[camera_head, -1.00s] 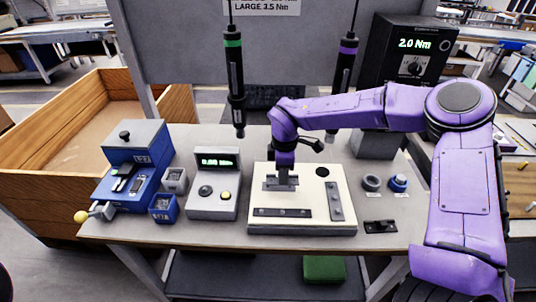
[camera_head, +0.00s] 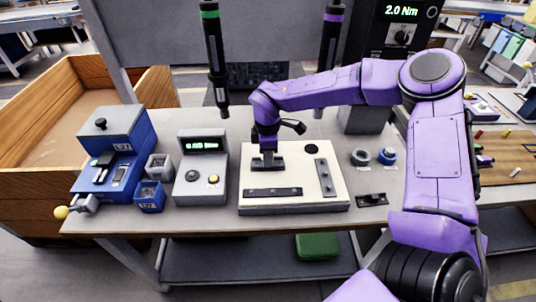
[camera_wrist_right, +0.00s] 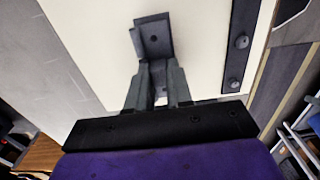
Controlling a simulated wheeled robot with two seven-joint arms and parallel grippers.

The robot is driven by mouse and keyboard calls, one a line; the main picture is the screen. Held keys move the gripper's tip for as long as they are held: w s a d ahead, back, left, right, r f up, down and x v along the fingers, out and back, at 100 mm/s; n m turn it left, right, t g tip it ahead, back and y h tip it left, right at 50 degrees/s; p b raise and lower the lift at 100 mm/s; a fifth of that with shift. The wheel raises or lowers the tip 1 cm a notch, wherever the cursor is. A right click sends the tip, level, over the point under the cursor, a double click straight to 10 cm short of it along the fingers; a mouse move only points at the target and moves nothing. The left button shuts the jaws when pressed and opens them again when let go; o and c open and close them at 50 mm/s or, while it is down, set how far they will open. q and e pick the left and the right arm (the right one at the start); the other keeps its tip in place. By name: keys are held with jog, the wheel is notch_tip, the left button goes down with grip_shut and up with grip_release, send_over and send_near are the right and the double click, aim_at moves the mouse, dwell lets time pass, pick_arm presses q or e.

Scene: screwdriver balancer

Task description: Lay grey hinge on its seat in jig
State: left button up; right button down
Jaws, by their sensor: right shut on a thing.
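The jig (camera_head: 225,203) is a cream block on the bench, with dark strips along its front and right side and a round dark spot at the back right. My right gripper (camera_head: 267,155) points down over its back left part. It is shut on the grey hinge (camera_head: 275,165), a small dark plate low over the jig's top. In the right wrist view the hinge (camera_wrist_right: 154,37) shows beyond the fingertips (camera_wrist_right: 157,68), with a hole or recess in its face. I cannot tell whether it touches the jig, and the seat under it is hidden. My left gripper is out of view.
A grey display box (camera_head: 201,178) and blue machine (camera_head: 125,140) stand left of the jig. Two hanging screwdrivers (camera_head: 213,70) are behind. A dark ring (camera_head: 360,157), a blue-capped part (camera_head: 387,156) and a small black plate (camera_head: 371,200) lie at right.

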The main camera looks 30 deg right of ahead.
jog(key=shift+f+b, duration=0.5)
jog(key=shift+b, duration=0.05)
jog(key=shift+w, duration=0.15)
dwell(0.6)
jog(key=c, duration=1.2)
grip_release()
jog(key=shift+r, duration=0.1)
jog(key=shift+o, duration=1.3)
notch_tip(320, 180, up, 10)
jog(key=b, duration=0.2)
jog(key=shift+r, duration=0.25)
